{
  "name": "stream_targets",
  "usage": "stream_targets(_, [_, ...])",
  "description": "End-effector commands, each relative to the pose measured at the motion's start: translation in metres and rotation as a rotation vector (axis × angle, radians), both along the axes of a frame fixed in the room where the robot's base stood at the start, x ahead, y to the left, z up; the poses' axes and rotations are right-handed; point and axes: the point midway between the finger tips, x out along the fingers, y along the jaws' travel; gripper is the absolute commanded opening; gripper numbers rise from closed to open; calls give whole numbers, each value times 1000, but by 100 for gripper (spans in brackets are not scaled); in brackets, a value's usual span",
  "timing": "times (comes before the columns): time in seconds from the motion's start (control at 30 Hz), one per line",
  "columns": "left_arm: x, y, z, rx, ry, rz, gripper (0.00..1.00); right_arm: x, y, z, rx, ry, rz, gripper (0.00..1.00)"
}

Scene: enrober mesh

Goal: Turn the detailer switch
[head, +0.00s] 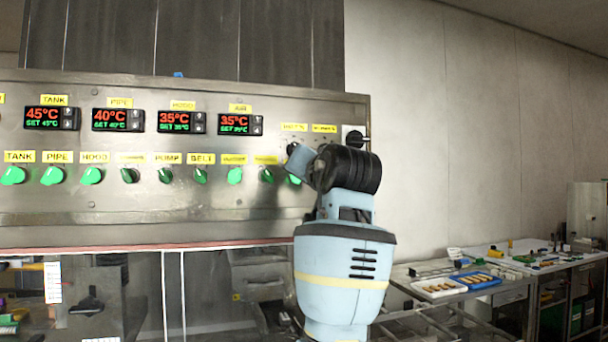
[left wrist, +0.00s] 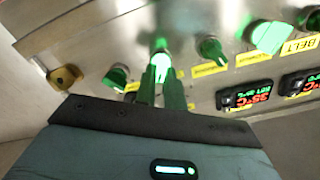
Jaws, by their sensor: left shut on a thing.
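A row of green switch knobs runs along the steel control panel (head: 120,215), with yellow labels above them. The labels towards the right end are too small to read, so I cannot tell the detailer switch by its name. My left gripper (left wrist: 160,88) is at the right end of this row. In the left wrist view its two fingers are shut on a green knob (left wrist: 160,62), one finger on each side. In the head view my arm hides most of this end, and a green knob (head: 295,179) partly shows beside it. My right gripper is not in view.
Other knobs sit close by, such as a neighbouring knob (left wrist: 210,48) and a larger one (left wrist: 264,36). Red-and-green temperature displays (head: 240,124) are above the row. A side table (head: 520,262) with trays stands at the right.

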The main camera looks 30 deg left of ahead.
Motion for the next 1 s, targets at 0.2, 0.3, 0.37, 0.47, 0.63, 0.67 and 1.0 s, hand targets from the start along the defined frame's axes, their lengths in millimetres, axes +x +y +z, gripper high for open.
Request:
stream_targets(0.2, [-1,0,2,4,-2,1,0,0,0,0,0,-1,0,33])
stream_targets(0.3, [-1,0,2,4,-3,1,20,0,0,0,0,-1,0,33])
stream_targets(0.37, [-1,0,2,3,-3,1,28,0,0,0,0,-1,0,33])
stream_targets(0.47, [-1,0,1,2,-2,1,33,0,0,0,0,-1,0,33])
stream_targets(0.63, [0,0,1,2,-1,0,33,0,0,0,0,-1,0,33])
stream_targets(0.67, [0,0,1,2,-1,0,33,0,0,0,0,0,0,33])
stream_targets(1.0, [-25,-31,0,2,-3,-3,33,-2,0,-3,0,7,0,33])
